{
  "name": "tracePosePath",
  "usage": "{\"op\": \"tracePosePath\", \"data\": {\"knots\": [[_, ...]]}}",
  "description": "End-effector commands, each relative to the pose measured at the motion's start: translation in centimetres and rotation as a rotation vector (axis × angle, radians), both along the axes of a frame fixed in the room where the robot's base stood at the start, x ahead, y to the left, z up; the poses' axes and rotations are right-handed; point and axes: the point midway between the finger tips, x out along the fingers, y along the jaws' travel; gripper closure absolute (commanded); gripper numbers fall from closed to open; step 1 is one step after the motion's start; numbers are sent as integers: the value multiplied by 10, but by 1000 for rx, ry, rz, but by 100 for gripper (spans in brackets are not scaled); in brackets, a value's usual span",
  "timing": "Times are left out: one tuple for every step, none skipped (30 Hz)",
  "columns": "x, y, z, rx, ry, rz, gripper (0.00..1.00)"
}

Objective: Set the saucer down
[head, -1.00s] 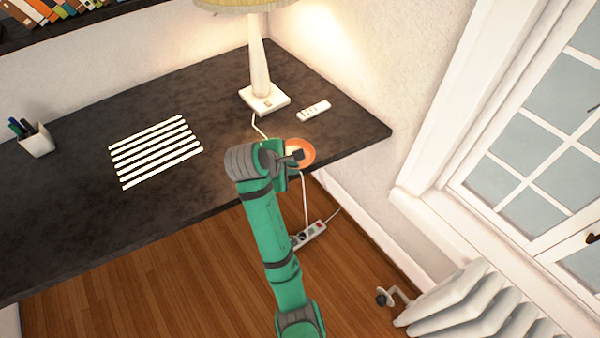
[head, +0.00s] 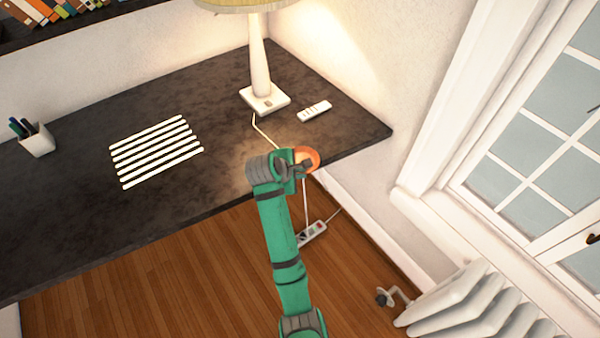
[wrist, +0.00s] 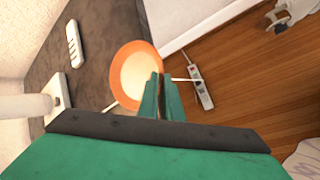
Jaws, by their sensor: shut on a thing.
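The saucer (head: 313,156) is orange with a paler centre. In the head view it shows at the desk's front edge, partly hidden behind my gripper (head: 304,166). In the wrist view the saucer (wrist: 124,72) is seen face-on, and the fingers of my gripper (wrist: 160,98) are closed on its near right rim. The saucer overlaps the edge of the dark desk (head: 225,165). I cannot tell whether it touches the desk top.
A lamp (head: 262,98) and a white remote (head: 314,111) stand behind the saucer. White strips (head: 155,150) lie on the desk to the left, near a pen cup (head: 37,142). A power strip (head: 312,234) is on the floor below. Desk between strips and saucer is clear.

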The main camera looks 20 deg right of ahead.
Motion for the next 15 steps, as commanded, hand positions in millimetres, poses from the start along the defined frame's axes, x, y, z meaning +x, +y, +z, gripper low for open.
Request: {"op": "tracePosePath", "data": {"knots": [[0, 0, 0, 0, -1, 0, 100], [0, 0, 0, 0, -1, 0, 100], [0, 0, -1, 0, 0, 0, 100], [0, 0, -2, 0, 0, 0, 100], [0, 0, -2, 0, 0, 0, 100], [0, 0, -3, 0, 0, 0, 100], [0, 0, -4, 0, 1, 0, 92], [0, 0, -4, 0, 0, 0, 85], [0, 0, -4, 0, 0, 0, 76], [0, 0, -4, 0, 0, 0, 76], [0, 0, -4, 0, 0, 0, 76], [0, -1, -3, 0, 1, -2, 76], [0, -1, -4, 0, 1, -2, 76], [0, -2, -3, 0, 0, -2, 76], [-1, -2, -3, 0, 0, -3, 76]]}}
